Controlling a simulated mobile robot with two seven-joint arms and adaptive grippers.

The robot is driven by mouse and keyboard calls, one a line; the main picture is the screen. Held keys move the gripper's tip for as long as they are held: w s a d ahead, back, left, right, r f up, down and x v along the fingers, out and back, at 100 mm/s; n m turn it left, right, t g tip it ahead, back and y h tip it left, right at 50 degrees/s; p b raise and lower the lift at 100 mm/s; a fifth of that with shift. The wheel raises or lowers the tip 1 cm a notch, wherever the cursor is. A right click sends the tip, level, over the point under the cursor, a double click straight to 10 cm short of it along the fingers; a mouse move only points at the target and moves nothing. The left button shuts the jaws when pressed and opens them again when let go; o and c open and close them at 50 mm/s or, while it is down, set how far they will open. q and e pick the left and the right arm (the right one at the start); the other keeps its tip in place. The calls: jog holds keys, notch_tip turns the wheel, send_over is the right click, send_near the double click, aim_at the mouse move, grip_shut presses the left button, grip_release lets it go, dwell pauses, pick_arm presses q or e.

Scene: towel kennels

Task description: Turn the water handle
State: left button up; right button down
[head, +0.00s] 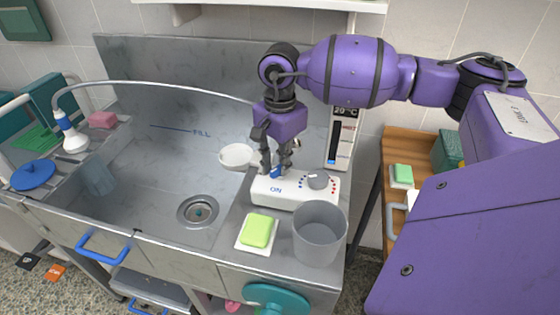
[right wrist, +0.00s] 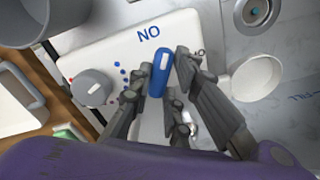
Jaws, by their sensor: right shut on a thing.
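The white control box (head: 295,192) sits at the right end of the steel sink, with "ON" printed on its front. A small blue handle (head: 278,171) stands on its left part. It also shows in the right wrist view (right wrist: 161,75), with a white stripe on it and beside the "ON" print. My right gripper (head: 276,167) reaches down from above and is shut on the blue handle, one finger on each side. The fingers hide part of the handle in the head view. My left gripper is not in view.
A grey knob (head: 318,179) with red and blue dots is on the box, right of the handle. A grey cup (head: 320,233) and a green sponge (head: 257,230) stand in front. A white bowl (head: 237,157) is left of the gripper. The basin's middle is clear.

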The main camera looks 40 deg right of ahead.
jog(key=shift+m, duration=0.3)
jog(key=m, duration=0.5)
jog(key=shift+m, duration=0.3)
jog(key=m, duration=0.5)
jog(key=shift+m+p, duration=0.3)
jog(key=c, duration=1.6)
grip_release()
jog(key=shift+c, duration=0.2)
notch_tip(320, 180, up, 12)
